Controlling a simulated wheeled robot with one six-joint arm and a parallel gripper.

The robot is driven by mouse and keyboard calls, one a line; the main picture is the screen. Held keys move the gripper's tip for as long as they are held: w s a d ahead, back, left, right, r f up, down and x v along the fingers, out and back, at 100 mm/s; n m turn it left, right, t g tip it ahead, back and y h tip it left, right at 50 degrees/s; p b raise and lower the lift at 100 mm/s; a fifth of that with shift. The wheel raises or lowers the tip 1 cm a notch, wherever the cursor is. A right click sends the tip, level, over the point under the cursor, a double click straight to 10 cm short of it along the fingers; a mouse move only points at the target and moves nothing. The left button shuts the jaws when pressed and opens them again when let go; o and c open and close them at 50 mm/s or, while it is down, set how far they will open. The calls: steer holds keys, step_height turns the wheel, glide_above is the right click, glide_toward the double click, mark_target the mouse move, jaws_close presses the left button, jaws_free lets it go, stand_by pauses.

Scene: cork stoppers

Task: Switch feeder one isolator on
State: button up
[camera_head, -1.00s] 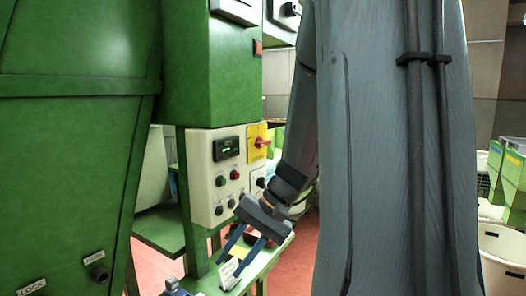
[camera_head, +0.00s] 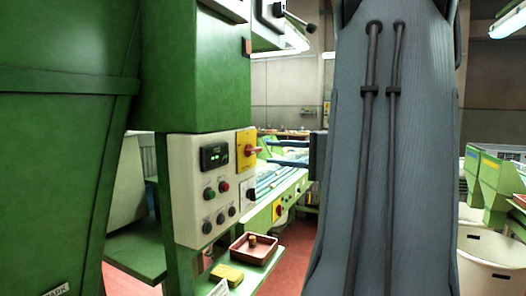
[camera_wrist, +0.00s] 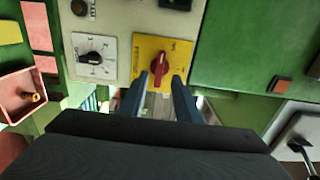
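A red rotary handle on a yellow plate (camera_head: 247,150), of isolator type, sits at the top right of the cream control panel (camera_head: 183,190). In the wrist view the red handle (camera_wrist: 160,68) stands nearly upright in the picture, and the plate's lettering is too small to read. My gripper (camera_head: 266,151) is level with the handle, to its right in the head view. In the wrist view my gripper (camera_wrist: 160,77) is open, with one blue-grey finger either side of the handle's lower end. Contact cannot be told. Which feeder it serves is not legible.
A black selector knob (camera_wrist: 92,58) sits beside the yellow plate, and a digital display (camera_head: 214,156) is above several buttons. Below are a red-brown tray (camera_head: 240,255) and a yellow block (camera_head: 227,274) on a green shelf. White bins (camera_head: 490,253) stand at the right.

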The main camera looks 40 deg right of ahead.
mark_target(257, 151)
steer(key=shift+p+x, duration=0.5)
steer(key=shift+x, duration=1.75)
jaws_close()
